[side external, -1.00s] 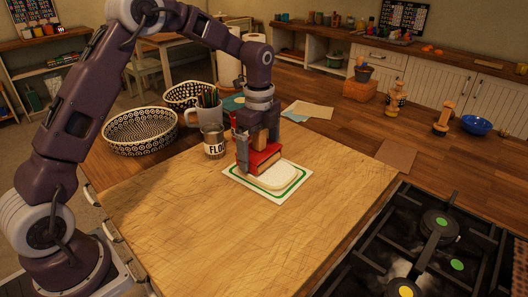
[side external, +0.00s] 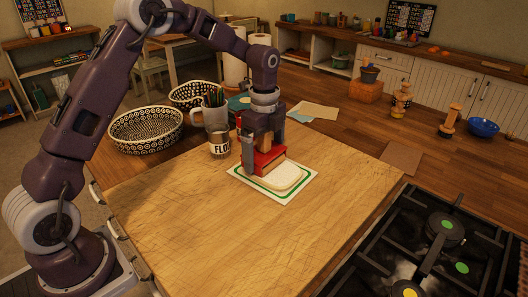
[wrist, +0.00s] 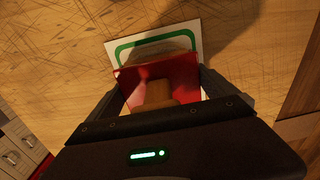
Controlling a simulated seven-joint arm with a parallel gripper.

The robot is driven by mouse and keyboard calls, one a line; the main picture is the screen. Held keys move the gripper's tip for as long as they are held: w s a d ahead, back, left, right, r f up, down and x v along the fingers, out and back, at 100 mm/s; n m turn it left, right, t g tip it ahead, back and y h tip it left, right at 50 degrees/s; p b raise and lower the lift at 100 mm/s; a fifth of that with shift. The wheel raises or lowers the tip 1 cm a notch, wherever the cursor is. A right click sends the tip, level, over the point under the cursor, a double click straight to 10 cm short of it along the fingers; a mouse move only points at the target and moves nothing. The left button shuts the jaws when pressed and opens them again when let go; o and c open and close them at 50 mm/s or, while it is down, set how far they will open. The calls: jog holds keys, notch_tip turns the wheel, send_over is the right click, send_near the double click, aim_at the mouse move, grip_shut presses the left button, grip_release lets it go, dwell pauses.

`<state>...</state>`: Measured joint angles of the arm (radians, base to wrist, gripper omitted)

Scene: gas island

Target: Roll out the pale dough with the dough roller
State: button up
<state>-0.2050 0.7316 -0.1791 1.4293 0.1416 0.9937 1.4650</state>
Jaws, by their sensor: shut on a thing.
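The dough roller (side external: 270,160) is red with a wooden handle, upright at the back part of the pale dough (side external: 287,176). The dough is a flat slab on a white mat with a green border (side external: 262,194). My gripper (side external: 262,150) is shut on the roller's handle, directly above the red part. In the wrist view the red roller (wrist: 185,72) and its wooden handle (wrist: 153,93) show between the fingers, covering most of the dough. Whether the roller presses on the dough or sits just above it is hard to tell.
The mat lies on a wooden board (side external: 225,225) with clear room in front. A flour tin (side external: 219,144), a mug with pencils (side external: 211,115) and patterned baskets (side external: 146,128) stand behind left. A stove (side external: 425,245) is at the right.

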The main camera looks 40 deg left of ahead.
aim_at(269, 133)
jog(key=shift+w+d+f, duration=0.1)
jog(key=shift+w+d, duration=0.05)
jog(key=shift+d, duration=1.2)
jog(key=shift+w+d, duration=0.1)
jog(key=shift+d, duration=1.25)
jog(key=shift+s+a, duration=0.2)
jog(key=shift+a, duration=1.7)
jog(key=shift+r, duration=3.15)
